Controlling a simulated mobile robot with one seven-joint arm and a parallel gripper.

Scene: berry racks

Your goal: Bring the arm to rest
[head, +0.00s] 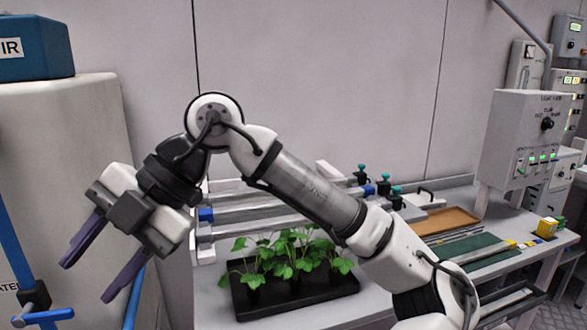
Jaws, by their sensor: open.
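My gripper (97,270) is at the left of the head view, with its two purple fingers spread apart and nothing between them. It points down and to the left. My arm rises from the lower right, bends at a high elbow near the picture's middle, and comes down to the gripper. The gripper hangs in front of the pale tank, left of the bench, and touches nothing that I can see.
A black tray (330,290) of green seedlings (290,255) stands on the bench below my arm. A pale tank (60,130) with a blue box (35,45) on it is at left, near blue pipes (15,250). A control box (525,140) and a brown tray (440,221) are at right.

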